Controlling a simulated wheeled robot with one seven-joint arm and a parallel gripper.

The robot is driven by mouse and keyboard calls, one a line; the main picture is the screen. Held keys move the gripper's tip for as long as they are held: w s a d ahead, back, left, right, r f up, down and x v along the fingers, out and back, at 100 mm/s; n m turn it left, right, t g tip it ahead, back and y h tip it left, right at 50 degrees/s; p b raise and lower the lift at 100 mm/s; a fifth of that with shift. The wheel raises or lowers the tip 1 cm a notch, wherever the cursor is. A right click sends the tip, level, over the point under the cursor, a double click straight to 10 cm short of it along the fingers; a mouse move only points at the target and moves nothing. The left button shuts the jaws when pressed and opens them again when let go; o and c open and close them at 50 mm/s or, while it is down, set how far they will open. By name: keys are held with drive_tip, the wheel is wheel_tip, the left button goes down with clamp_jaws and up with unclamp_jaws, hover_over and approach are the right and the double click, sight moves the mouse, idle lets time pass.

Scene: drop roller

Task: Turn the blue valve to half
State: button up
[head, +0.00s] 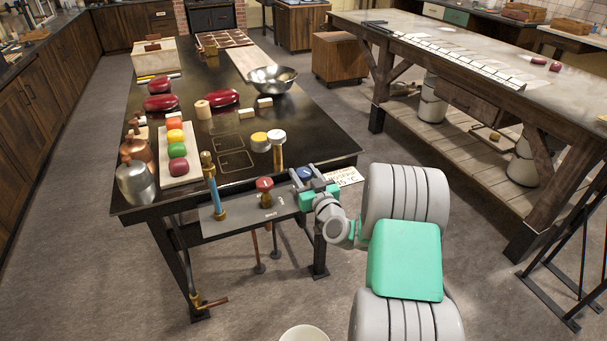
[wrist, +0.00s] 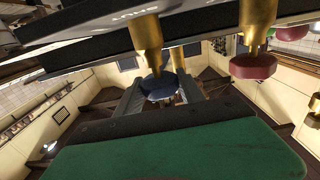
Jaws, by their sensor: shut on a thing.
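The blue valve (head: 304,174) sits on the right part of a grey panel (head: 235,221) at the near edge of the black table. My gripper (head: 318,190) reaches the valve from the right and is shut on it. In the wrist view the blue valve knob (wrist: 160,88) lies between the fingers of my gripper (wrist: 162,92), below a brass stem. Its pointer and the scale around it are too small or hidden to read. A red valve (head: 265,184) stands to its left on the panel, and it also shows in the wrist view (wrist: 253,66).
A blue and brass upright tube (head: 212,185) stands left of the valves. A white printed card (head: 345,177) lies right of the gripper. The black table (head: 310,135) holds a metal bowl (head: 272,80) and a tray with coloured pieces (head: 192,172).

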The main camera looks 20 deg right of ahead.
sight(307, 179)
idle(0.3)
drive_tip(key=o, duration=1.3)
drive_tip(key=s+b, duration=0.2)
drive_tip(key=s, duration=0.4)
drive_tip(key=shift+s+f+b, duration=0.1)
drive_tip(key=shift+s+b, duration=0.25)
drive_tip(key=shift+s, duration=0.6)
drive_tip(key=shift+a, duration=0.15)
